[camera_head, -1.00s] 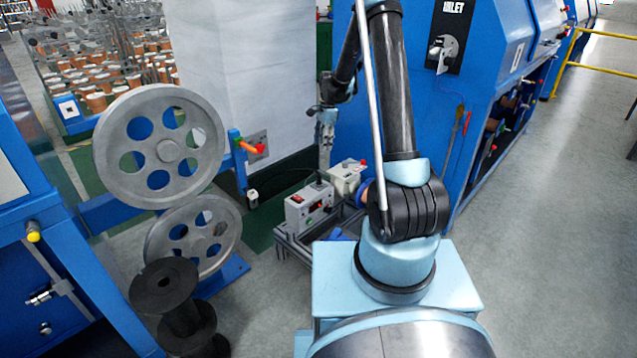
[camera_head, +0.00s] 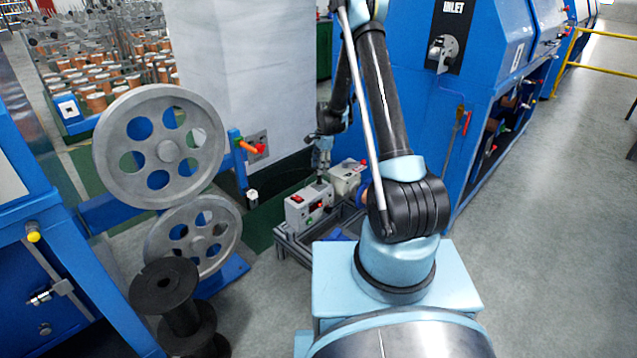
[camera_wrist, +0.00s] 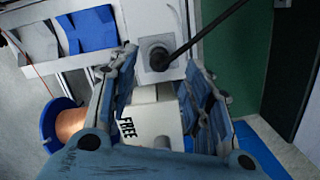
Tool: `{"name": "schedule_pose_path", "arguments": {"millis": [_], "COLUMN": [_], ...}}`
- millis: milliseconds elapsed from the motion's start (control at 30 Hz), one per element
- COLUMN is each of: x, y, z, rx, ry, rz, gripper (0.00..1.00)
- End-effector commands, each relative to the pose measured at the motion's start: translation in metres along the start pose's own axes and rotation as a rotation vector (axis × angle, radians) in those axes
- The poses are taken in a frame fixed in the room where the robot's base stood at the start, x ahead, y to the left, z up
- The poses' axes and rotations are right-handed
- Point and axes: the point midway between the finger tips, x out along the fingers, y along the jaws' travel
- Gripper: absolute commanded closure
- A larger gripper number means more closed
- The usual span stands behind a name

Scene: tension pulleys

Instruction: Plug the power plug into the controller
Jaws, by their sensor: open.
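The controller (camera_head: 301,212), a white box with a red switch, stands on a low metal-framed stand in the head view. My gripper (camera_head: 320,168) is just above its back part, pointing down. In the wrist view my gripper (camera_wrist: 163,62) is open, its two fingers apart. Between and just beyond the fingertips is a dark round piece, apparently the power plug (camera_wrist: 158,58), with a black cable running to the upper right. It sits over a grey square base. I cannot tell whether it is seated or whether a finger touches it.
A second pale box (camera_head: 346,176) stands beside the controller; a pale box marked FREE (camera_wrist: 150,122) shows in the wrist view. A copper spool with blue flanges (camera_wrist: 68,122) is at the lower left there. Large grey pulleys (camera_head: 160,145) and a blue machine (camera_head: 480,150) flank the stand.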

Motion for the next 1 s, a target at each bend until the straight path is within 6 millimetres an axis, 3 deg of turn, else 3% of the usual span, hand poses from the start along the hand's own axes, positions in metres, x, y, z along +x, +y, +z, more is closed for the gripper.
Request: {"name": "schedule_pose_path", "arguments": {"millis": [533,1000], "x": [0.011,0.057], "y": [0.0,-0.001], "z": [-0.001,-0.003], "rx": [0.0,0.0], "ry": [0.0,0.0], "rz": [0.0,0.0], "gripper": [0.54,0.54]}}
